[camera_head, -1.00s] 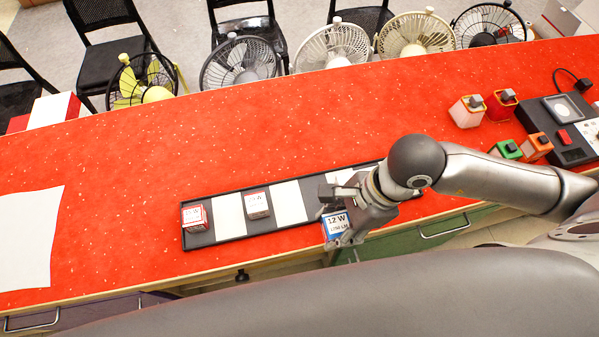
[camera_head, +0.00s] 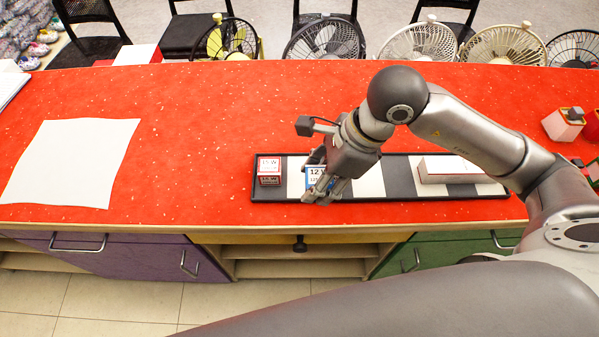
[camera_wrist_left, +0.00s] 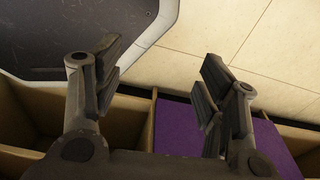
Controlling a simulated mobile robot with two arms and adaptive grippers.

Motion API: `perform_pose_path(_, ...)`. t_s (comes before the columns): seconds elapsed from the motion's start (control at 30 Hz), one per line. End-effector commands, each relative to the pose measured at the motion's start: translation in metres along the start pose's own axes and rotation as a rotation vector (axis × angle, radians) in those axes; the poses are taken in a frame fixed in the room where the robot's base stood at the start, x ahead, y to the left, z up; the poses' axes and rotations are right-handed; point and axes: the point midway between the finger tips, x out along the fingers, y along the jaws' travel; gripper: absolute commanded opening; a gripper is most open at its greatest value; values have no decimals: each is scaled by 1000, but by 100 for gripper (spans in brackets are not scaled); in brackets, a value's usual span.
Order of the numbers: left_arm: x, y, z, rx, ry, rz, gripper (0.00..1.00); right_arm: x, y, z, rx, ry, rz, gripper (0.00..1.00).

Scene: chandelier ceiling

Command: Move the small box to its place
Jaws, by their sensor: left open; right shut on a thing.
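The small box (camera_head: 314,176) has a blue and white label reading 12 W. My right gripper (camera_head: 322,188) is shut on it over the left part of the black tray (camera_head: 400,188). The gripper hides part of the box, and I cannot tell whether the box touches the tray. A red and white box (camera_head: 269,170) stands in the tray's left end, just left of the held box. My left gripper (camera_wrist_left: 160,85) shows only in the left wrist view, open and empty, above the floor and cabinets.
The tray has alternating dark and white sections (camera_head: 369,182). A long white box (camera_head: 450,169) lies at its right end. A white sheet (camera_head: 72,162) lies on the red counter (camera_head: 200,120) at left. Fans (camera_head: 325,40) and chairs stand behind the counter.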

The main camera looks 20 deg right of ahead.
Motion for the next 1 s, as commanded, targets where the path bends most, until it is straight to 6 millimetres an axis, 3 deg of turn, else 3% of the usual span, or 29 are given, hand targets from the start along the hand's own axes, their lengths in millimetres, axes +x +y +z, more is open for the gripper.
perform_pose_path(0.03, -9, -1, -2, 0, 2, -2, 66, 0, -10, 3, 4, 0, 4, 20)
perform_pose_path(0.23, -22, -12, 7, 3, -14, -14, 66, 20, -49, 5, 3, 0, 3, 20)
perform_pose_path(0.5, -32, -16, 27, 0, -46, -19, 66, 66, -84, -4, 1, 0, 3, 20)
perform_pose_path(0.77, -35, -14, 19, -1, -35, -17, 66, 82, -96, -7, -1, 0, 2, 20)
perform_pose_path(1.0, -50, -10, 8, -3, -20, -12, 66, 108, -97, -18, 0, -1, 2, 20)
